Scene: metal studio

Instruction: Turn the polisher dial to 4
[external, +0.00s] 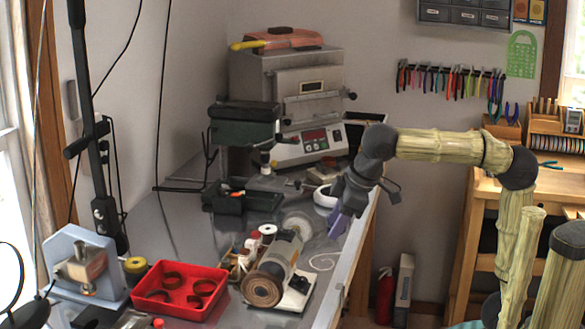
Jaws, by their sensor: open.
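The polisher (285,256) stands on the bench, a grey cylindrical motor with a brown round wheel (262,285) at its near end and a pale wheel (297,224) at its far end. It sits on a white base (293,298). A small dark spot shows on the right of this base; I cannot tell whether it is the dial, and no numbers can be read. My gripper (337,224) is open, pointing down above the bench's right edge, behind and to the right of the polisher. It appears empty and apart from the polisher.
A red tray (180,289) with brown rings lies left of the polisher, and spools (266,234) stand close behind it. A kiln with a control panel (311,144) stands at the back. A thin pale coil (323,262) lies on open bench right of the polisher.

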